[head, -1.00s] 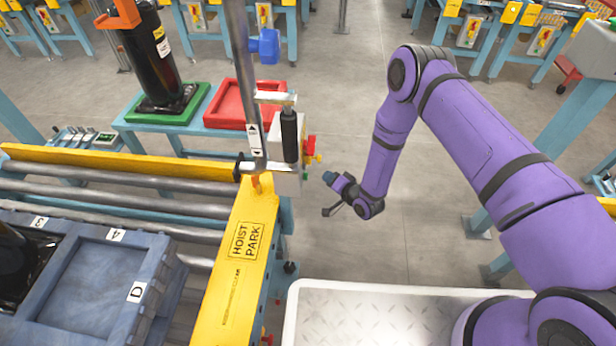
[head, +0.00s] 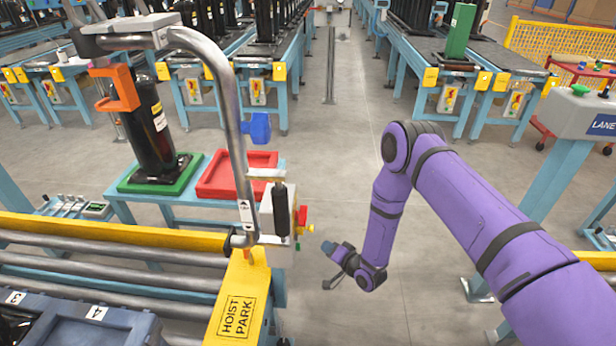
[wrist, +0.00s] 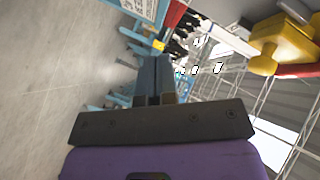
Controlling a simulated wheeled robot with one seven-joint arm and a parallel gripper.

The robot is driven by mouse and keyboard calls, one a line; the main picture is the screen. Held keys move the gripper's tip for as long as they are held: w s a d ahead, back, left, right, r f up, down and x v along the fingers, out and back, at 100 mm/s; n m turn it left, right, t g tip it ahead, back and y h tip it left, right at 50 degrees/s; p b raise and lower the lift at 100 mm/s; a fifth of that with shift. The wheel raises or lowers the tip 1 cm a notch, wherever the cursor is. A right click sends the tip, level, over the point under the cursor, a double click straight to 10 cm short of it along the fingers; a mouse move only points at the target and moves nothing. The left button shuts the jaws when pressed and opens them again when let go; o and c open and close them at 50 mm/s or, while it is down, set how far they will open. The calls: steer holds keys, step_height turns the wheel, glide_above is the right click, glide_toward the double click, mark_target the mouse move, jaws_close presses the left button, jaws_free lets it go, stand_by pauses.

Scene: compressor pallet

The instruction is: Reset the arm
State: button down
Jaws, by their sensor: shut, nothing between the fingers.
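My purple arm reaches in from the right in the head view, bent at a high elbow with its forearm hanging down. My gripper (head: 328,266) is at the end of it, over open floor to the right of the hoist post. In the wrist view my gripper (wrist: 153,64) shows its two blue-grey fingers side by side, closed together with nothing between them. The gripper touches nothing that I can see.
The yellow hoist park beam (head: 238,305) and the grey hoist post (head: 236,130) stand left of my gripper. Behind are a red tray (head: 236,188) and a black compressor (head: 150,130) on a green tray (head: 160,184). A lane console (head: 585,115) stands right. The middle floor is clear.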

steer(key=shift+w+r, duration=0.1)
steer(key=w+d+r+n+h, duration=0.1)
steer(key=w+d+r+h, duration=0.1)
steer(key=w+r, duration=0.7)
steer(key=s+d+r+n+g+h, duration=0.1)
steer(key=d+r+h, duration=0.35)
steer(key=r, duration=1.15)
steer(key=s+d+r+n+h, duration=0.15)
steer(key=d+r, duration=0.65)
steer(key=r, duration=0.8)
steer(key=s+d+r+m+g+h, duration=0.1)
steer(key=s+d+r, duration=0.3)
steer(key=s+r, duration=0.4)
steer(key=s+d+r+g+h, duration=0.1)
steer(key=s+d+r, duration=0.4)
steer(key=s+r, duration=0.35)
steer(key=s+d+r+g, duration=0.1)
steer(key=s, duration=1.1)
steer(key=s+d+r+g, duration=0.1)
steer(key=s+d+r, duration=0.1)
steer(key=s, duration=1)
steer(key=shift+s+d+r+g+h, duration=0.15)
steer(key=shift+s+d+g+h, duration=0.15)
steer(key=shift+g, duration=0.1)
